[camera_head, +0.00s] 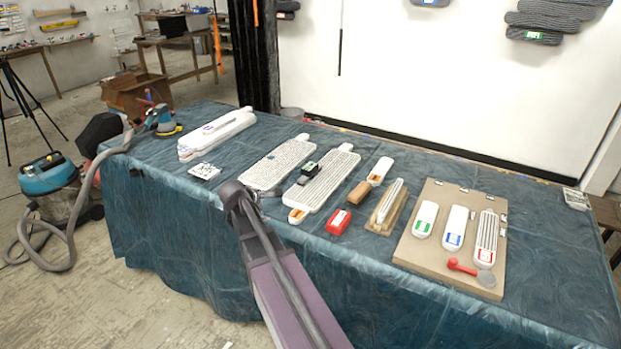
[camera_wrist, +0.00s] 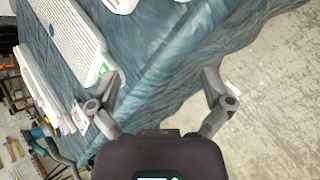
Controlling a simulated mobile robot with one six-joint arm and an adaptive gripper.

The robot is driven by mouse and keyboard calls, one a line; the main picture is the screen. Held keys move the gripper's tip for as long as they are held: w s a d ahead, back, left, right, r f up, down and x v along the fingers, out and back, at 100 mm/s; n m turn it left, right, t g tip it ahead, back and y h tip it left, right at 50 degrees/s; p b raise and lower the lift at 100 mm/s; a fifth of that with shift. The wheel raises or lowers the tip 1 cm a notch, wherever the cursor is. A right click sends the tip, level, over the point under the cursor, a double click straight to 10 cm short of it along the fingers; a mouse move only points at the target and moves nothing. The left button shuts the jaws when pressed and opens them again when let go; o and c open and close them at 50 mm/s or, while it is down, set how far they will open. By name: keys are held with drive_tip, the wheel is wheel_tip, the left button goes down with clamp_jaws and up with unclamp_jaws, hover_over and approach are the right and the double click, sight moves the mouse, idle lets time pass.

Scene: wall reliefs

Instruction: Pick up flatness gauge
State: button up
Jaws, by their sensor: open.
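A small black device with a green face (camera_head: 309,169), which may be the flatness gauge, lies on a long white ridged panel (camera_head: 335,177) on the table. I cannot tell for sure that it is the gauge, and I do not make it out in the wrist view. My gripper (camera_head: 250,192) is over the front edge of the table, left of and nearer than the device. In the wrist view my gripper (camera_wrist: 162,82) has its two fingers spread wide, with only blue cloth and floor between them. It holds nothing.
The table has a blue cloth (camera_head: 180,235). Another white panel (camera_head: 278,162) lies left of the device. A red block (camera_head: 339,221), a brown block (camera_head: 359,193) and a tan board (camera_head: 420,258) with white pieces lie to the right. A vacuum (camera_head: 48,180) stands on the floor at left.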

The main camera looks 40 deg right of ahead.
sight(304, 172)
drive_tip(key=w+d+n+h+b, duration=0.1)
drive_tip(key=w+d+n, duration=0.1)
drive_tip(key=d, duration=0.3)
drive_tip(key=w+d+n+t+h+b, duration=0.1)
drive_tip(key=w+d+n+h+b, duration=0.1)
drive_tip(key=w+d+n, duration=0.1)
drive_tip(key=w+d+n+h+b, duration=0.1)
drive_tip(key=w+d+n, duration=0.2)
drive_tip(key=d, duration=0.3)
drive_tip(key=shift+w+d+r+n+t+h+b, duration=0.3)
drive_tip(key=shift+d+r+n+h+b, duration=0.1)
drive_tip(key=shift+n, duration=0.5)
drive_tip(key=shift+w+d+r+n, duration=0.1)
drive_tip(key=shift+d+r+n, duration=0.1)
drive_tip(key=shift+d+n, duration=0.15)
drive_tip(key=b+x, duration=0.3)
drive_tip(key=x, duration=0.4)
drive_tip(key=shift+w+d+f, duration=0.15)
drive_tip(key=shift+w, duration=0.05)
drive_tip(key=shift+w+d+f, duration=0.1)
drive_tip(key=shift+d, duration=0.4)
